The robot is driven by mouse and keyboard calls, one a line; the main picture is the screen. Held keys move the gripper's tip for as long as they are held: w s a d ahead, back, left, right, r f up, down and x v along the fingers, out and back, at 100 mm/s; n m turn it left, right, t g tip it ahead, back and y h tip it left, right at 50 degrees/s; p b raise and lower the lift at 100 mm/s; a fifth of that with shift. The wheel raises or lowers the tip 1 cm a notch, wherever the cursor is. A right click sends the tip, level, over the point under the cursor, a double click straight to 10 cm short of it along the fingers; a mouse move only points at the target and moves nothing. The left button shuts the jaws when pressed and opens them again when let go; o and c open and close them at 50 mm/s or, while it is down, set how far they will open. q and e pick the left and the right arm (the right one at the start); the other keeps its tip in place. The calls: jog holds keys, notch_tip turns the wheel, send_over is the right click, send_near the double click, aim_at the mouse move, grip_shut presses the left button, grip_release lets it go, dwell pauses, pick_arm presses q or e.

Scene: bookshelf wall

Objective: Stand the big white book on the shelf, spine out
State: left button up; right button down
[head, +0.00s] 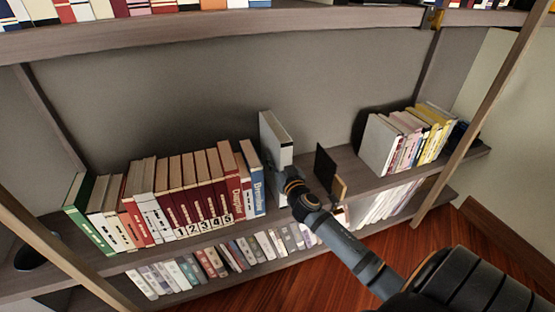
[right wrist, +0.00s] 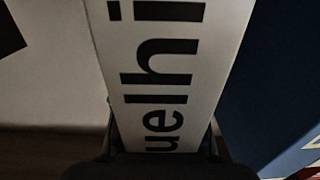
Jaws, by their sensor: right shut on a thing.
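The big white book (head: 275,138) is upright on the middle shelf board's level, just right of the blue book that ends the left row. My right gripper (head: 285,178) is shut on its lower part, seen from behind in the head view. In the right wrist view the white spine (right wrist: 165,60) with large black letters faces the camera, and my right gripper's fingers (right wrist: 162,140) flank it at the bottom. My left gripper is out of view.
The blue book (head: 252,177) stands close on the left; a blue surface (right wrist: 275,90) fills the wrist view's right. A dark upright panel (head: 325,167) stands to the book's right, then a gap, then another row of books (head: 380,145). An upper shelf (head: 215,24) runs above.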

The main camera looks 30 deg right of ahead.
jog(key=shift+a+r, duration=0.1)
jog(key=shift+r, duration=0.15)
jog(key=c, duration=0.8)
grip_release()
jog(key=v, duration=1.2)
jog(key=shift+f, duration=0.1)
